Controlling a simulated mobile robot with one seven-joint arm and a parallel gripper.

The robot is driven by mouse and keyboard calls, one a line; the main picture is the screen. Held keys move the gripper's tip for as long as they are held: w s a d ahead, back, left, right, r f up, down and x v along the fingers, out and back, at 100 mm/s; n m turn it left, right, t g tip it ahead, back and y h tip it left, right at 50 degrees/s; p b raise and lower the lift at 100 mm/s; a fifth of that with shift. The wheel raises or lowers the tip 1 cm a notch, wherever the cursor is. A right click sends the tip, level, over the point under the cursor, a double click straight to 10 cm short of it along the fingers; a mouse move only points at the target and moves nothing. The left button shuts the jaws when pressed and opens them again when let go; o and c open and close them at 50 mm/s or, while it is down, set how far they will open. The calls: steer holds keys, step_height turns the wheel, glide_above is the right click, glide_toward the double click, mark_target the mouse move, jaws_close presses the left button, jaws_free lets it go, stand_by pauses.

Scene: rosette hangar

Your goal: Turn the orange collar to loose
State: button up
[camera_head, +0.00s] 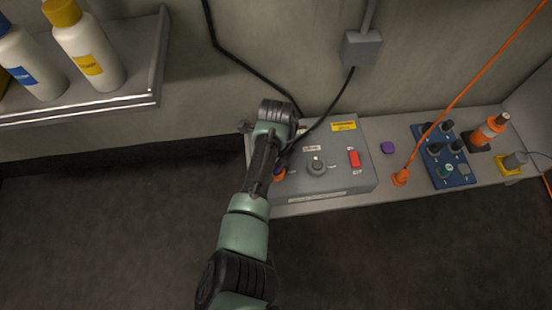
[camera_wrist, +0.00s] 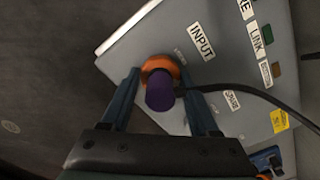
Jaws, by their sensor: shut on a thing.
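The orange collar (camera_wrist: 161,64) sits on the face of a grey box (camera_wrist: 122,40) in the wrist view, around the base of a purple connector (camera_wrist: 160,97). A black cable leads off to the right from the connector. My gripper (camera_wrist: 161,76) has one finger on each side of the collar and is shut on it. In the head view the collar (camera_head: 279,174) shows as a small orange patch at the left of the grey box (camera_head: 330,187), mostly hidden by my arm. A label beside the collar is too small to read; a larger one reads INPUT.
The box also carries a dark knob (camera_head: 316,165) and a red switch (camera_head: 354,158). Bottles (camera_head: 88,50) stand at upper left.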

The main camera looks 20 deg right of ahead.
steer(key=n+p, duration=0.3)
steer(key=n, duration=0.2)
steer(key=shift+s+r+n, duration=0.1)
steer(key=shift+n, duration=0.2)
steer(key=n+p, duration=0.1)
steer(key=n, duration=0.3)
steer(key=shift+a+n+p, duration=0.1)
steer(key=shift+n+p, duration=0.2)
steer(key=shift+n, duration=0.1)
steer(key=o, duration=1.4)
steer(key=shift+c, duration=0.2)
step_height(320, 180, up, 13)
steer(key=p, duration=0.9)
